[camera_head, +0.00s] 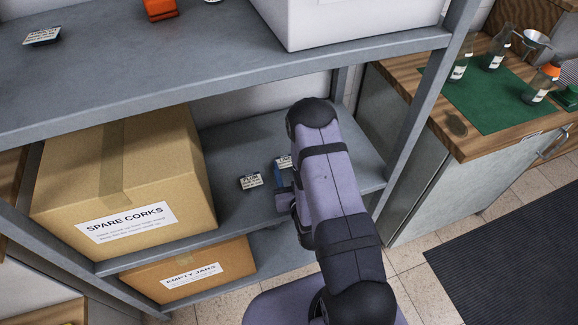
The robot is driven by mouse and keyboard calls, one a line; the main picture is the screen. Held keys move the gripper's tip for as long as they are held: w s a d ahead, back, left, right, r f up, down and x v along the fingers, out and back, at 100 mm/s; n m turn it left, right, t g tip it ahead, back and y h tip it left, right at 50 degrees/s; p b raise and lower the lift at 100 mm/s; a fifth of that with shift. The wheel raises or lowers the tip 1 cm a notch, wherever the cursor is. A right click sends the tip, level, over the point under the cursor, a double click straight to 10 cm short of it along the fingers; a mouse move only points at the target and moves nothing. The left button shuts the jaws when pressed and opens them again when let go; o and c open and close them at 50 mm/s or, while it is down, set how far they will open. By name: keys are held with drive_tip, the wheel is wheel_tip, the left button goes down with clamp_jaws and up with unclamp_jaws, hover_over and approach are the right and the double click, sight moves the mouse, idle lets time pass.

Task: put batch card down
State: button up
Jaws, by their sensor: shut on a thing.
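A small white batch card (284,161) with dark print shows at the tip of my gripper (280,170). My gripper is shut on it, over the middle shelf (235,135); my arm hides part of the card and most of the gripper. I cannot tell whether the held card touches the shelf.
A large carton marked SPARE CORKS (160,175) fills the middle shelf's left. An EMPTY JARS carton (205,270) stands below. Another card (42,36) and a white bin (350,22) are on the upper shelf. A rack post (425,115) rises at right, beside a workbench (450,135).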

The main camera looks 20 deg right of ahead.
sight(288, 166)
drive_tip(key=shift+f, duration=0.1)
drive_tip(key=shift+f, duration=0.15)
drive_tip(key=o, duration=1.1)
drive_tip(key=shift+o, duration=0.2)
drive_tip(key=shift+r, duration=0.35)
drive_tip(key=v, duration=0.4)
drive_tip(key=shift+f, duration=0.25)
drive_tip(key=shift+v, duration=0.8)
drive_tip(key=shift+r, duration=0.1)
